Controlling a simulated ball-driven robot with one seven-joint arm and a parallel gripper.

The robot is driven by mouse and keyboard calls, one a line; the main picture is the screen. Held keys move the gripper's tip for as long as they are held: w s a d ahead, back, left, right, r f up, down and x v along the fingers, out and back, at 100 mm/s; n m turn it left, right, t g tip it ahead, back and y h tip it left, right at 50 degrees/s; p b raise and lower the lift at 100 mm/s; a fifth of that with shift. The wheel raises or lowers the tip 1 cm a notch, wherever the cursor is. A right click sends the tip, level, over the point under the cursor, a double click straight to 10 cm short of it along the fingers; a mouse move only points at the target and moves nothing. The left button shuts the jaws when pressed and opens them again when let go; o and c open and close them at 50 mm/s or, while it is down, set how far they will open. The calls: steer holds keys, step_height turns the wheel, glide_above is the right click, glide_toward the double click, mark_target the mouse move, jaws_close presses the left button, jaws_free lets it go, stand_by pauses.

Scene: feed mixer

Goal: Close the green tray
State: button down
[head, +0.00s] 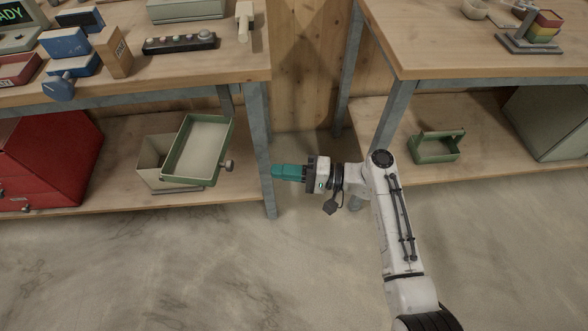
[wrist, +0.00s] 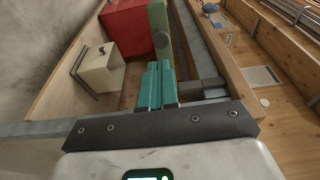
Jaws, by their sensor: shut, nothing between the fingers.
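The green tray (head: 201,147) is in the left half of the head view, sticking out under the left bench. It has a green rim, a pale empty inside and a dark round knob (head: 229,165) on its right side. In the wrist view the tray's green side (wrist: 160,14) and knob (wrist: 161,40) show just beyond the fingertips. My gripper (head: 274,172) is to the right of the tray, by the bench leg, with its teal fingers pointing left. The fingers (wrist: 158,66) are shut and empty, and appear apart from the tray.
A grey bench leg (head: 263,150) stands between my gripper and the tray in the head view. A beige box (head: 153,152) is behind the tray, and a red cabinet (head: 45,160) is farther left. A green caddy (head: 435,148) sits on the right shelf. The floor in front is clear.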

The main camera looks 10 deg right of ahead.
mark_target(232, 168)
steer(key=x, duration=0.9)
steer(key=shift+s, duration=0.1)
steer(key=shift+a, duration=0.15)
